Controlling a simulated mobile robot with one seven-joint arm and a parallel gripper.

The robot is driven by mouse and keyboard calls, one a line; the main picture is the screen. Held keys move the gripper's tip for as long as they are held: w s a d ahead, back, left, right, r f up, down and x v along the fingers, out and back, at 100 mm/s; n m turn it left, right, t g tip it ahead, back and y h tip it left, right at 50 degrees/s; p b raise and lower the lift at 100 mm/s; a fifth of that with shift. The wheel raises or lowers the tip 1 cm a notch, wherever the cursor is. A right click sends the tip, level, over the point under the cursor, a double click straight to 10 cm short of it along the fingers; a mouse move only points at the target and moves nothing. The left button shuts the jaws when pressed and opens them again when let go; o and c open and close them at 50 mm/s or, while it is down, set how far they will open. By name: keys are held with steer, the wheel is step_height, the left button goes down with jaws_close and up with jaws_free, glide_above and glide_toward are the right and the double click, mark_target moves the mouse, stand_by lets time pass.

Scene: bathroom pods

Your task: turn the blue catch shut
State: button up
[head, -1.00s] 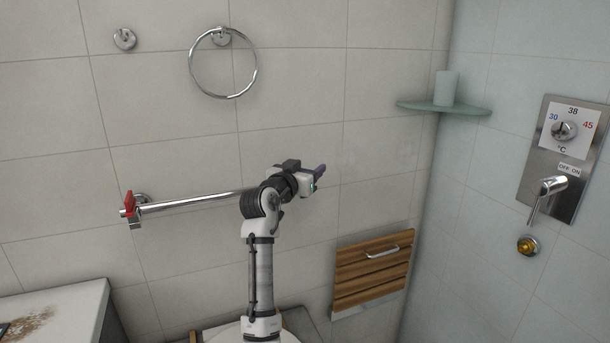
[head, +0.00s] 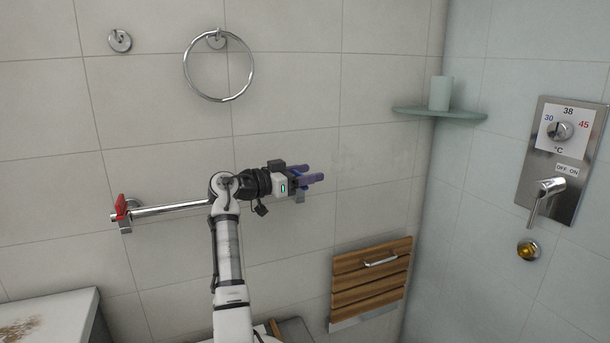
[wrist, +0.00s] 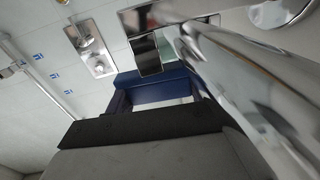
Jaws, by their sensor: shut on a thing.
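A chrome grab rail (head: 170,210) runs along the tiled wall. A red catch (head: 121,208) sits at its left end. My gripper (head: 315,178), with purple fingers, is at the rail's right end and points right along the wall. A blue catch (head: 302,187) shows just below and behind the fingers, mostly hidden by them. In the wrist view, the blue piece (wrist: 155,85) lies at the jaws, close beside a large chrome tube (wrist: 235,85). My gripper is shut on the blue catch. The catch's exact angle is hard to tell.
A towel ring (head: 218,65) and a hook (head: 120,41) are on the wall above. A folded wooden seat (head: 370,280) is below right. A corner shelf (head: 440,113) holds a cup (head: 440,92). A shower control panel (head: 560,150) is on the right wall.

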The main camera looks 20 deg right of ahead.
steer(key=shift+f, duration=0.1)
stand_by(0.3)
steer(key=o, duration=1)
steer(key=a+b, duration=0.1)
steer(key=a, duration=0.3)
steer(key=s+a+b, duration=0.1)
steer(key=a, duration=0.4)
steer(key=s+a+b, duration=0.1)
steer(key=a, duration=0.3)
steer(key=shift+a, duration=0.3)
